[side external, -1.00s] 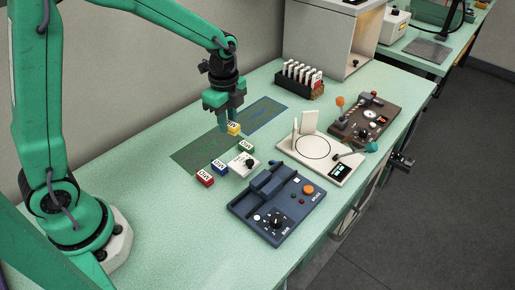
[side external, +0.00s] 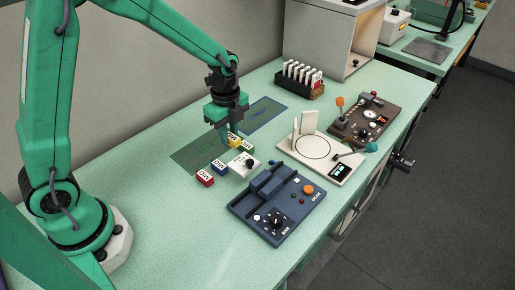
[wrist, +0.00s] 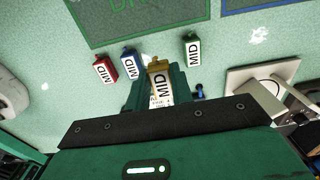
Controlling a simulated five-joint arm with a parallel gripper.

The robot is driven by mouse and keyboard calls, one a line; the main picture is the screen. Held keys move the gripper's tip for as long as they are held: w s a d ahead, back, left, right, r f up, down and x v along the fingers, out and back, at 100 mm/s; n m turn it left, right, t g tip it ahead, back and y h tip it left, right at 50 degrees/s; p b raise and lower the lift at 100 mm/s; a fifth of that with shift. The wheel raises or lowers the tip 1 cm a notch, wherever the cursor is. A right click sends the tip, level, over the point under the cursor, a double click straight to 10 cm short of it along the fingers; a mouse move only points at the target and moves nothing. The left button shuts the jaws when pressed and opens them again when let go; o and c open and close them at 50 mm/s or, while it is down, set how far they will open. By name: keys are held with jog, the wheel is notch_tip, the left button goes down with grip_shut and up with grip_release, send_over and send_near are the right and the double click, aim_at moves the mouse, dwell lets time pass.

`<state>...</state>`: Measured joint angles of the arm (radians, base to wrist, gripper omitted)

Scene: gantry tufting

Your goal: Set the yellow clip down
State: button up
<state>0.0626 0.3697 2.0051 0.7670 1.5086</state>
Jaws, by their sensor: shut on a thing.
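The yellow clip (side external: 234,141) has a white label reading MID in the wrist view (wrist: 159,87). My gripper (side external: 231,136) is shut on it, with a finger on each side in the wrist view (wrist: 160,92). The clip is low by the table, close to the green clip (side external: 247,146). I cannot tell whether it touches the table. In the wrist view it appears between the blue clip (wrist: 130,64) and the green clip (wrist: 192,51). The red clip (wrist: 104,69) is farther left.
A green-outlined mat (side external: 190,157) and a blue-outlined mat (side external: 264,113) lie behind the clips. The table's left front is clear.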

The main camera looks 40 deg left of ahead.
aim_at(231, 158)
jog(key=shift+f, duration=3.15)
jog(key=shift+f, duration=0.15)
jog(key=o, duration=0.9)
jog(key=shift+o, duration=0.2)
jog(key=shift+r, duration=3.9)
